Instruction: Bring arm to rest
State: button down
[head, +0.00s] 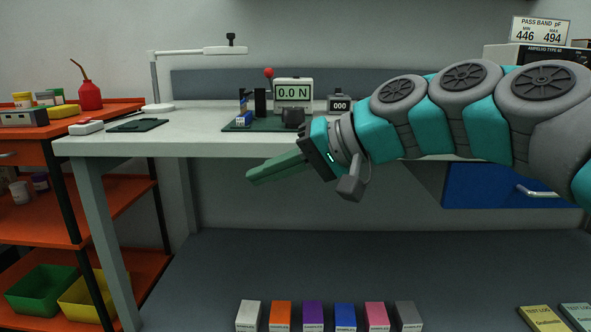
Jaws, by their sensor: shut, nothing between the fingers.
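My arm reaches in from the right in the head view, in front of the workbench. My gripper (253,177) is at its left end, with its green fingers together and pointing left and slightly down. It is shut and holds nothing. The fingers hang in front of the bench's front edge, below the top's level in the picture. My arm hides part of the bench's right side.
The workbench (185,143) carries a force display reading 0.0 N (293,93), a counter (340,104) and a dark pad (138,126). An orange shelf cart (45,220) stands left. Several coloured boxes (312,317) line the bottom. A blue drawer (480,187) is at right.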

jog(key=s+d+f+g+h+p, duration=0.1)
jog(key=s+d+f+h+p, duration=0.2)
jog(key=s+f, duration=0.45)
jog(key=s+d+f+g+h, duration=0.2)
jog(key=s+d+f+h, duration=0.25)
jog(key=f, duration=0.55)
jog(key=s+d+f+m+g+h+p, duration=0.1)
jog(key=s+d+f+h, duration=0.3)
jog(key=s+d+f, duration=0.6)
jog(key=s+d+g+p, duration=0.1)
jog(key=s+d, duration=0.1)
jog(key=s, duration=0.2)
jog(key=shift+g, duration=0.3)
